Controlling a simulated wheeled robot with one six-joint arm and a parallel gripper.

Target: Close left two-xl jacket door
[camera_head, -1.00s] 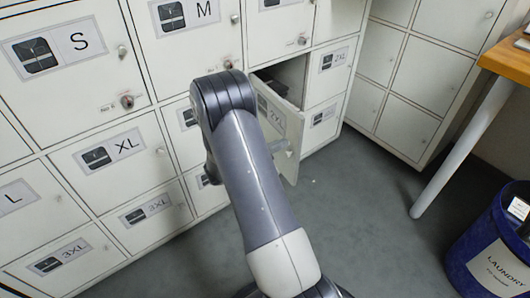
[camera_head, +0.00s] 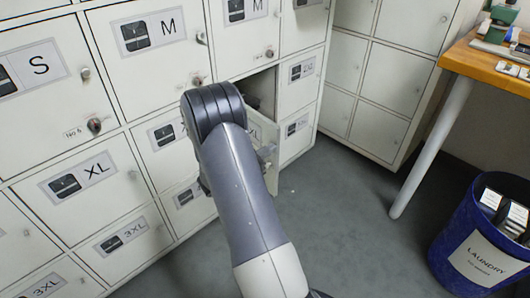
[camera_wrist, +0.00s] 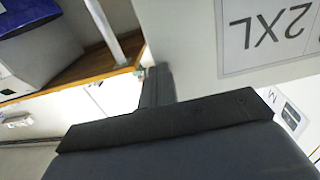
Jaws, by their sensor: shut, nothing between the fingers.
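The left 2XL jacket door (camera_head: 262,135) is a white locker door standing open, swung out from its compartment (camera_head: 262,88). My arm hides part of it in the head view. In the wrist view the door (camera_wrist: 195,40) fills the upper right, close up, with its 2XL label upside down. My gripper (camera_wrist: 157,86) is shut and empty, and its dark fingers are close to the door face. I cannot tell whether they touch it. In the head view the gripper is mostly hidden behind my arm.
Closed lockers marked S, M, XL (camera_head: 80,180) and 3XL surround the compartment. A closed 2XL door (camera_head: 300,75) is to its right. A wooden table (camera_head: 500,62) and a blue laundry bin (camera_head: 480,250) stand at right. The floor (camera_head: 330,220) between is clear.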

